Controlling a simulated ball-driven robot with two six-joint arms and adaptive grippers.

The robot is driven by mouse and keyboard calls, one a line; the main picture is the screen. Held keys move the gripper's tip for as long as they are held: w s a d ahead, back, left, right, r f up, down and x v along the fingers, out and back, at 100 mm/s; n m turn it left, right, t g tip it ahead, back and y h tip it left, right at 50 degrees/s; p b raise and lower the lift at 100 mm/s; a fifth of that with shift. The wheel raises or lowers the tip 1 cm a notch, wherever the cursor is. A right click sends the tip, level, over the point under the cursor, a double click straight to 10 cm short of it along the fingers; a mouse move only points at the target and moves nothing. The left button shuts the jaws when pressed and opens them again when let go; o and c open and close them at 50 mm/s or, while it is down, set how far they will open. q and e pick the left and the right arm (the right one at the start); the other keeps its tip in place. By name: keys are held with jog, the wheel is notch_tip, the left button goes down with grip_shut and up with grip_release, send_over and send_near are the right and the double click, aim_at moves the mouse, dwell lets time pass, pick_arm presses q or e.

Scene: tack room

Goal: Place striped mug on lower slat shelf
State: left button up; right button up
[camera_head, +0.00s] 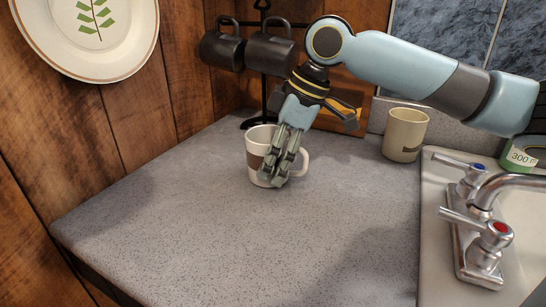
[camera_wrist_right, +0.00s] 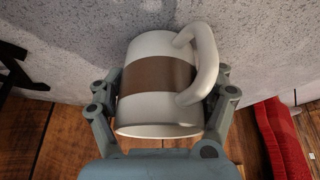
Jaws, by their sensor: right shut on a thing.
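The striped mug (camera_head: 257,159), white with a brown band, is on the grey speckled counter in the head view. It looks upright, with its handle to the right. My right gripper (camera_head: 284,167) comes down over its near right side and is shut on it. In the right wrist view the mug (camera_wrist_right: 150,78) lies between the two fingers of my right gripper (camera_wrist_right: 162,100), its handle at the upper right. The gripper hides part of the mug in the head view. I see no lower slat shelf that I can make out. My left gripper is not in view.
A black mug tree (camera_head: 263,80) with dark mugs (camera_head: 222,48) stands behind the mug. A cream cup (camera_head: 404,135) stands right, beside the sink (camera_head: 433,215) and its tap (camera_head: 482,225). A plate (camera_head: 90,30) hangs on the wooden wall. The front counter (camera_head: 230,245) is clear.

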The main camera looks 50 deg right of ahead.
jog(key=o, duration=1.4)
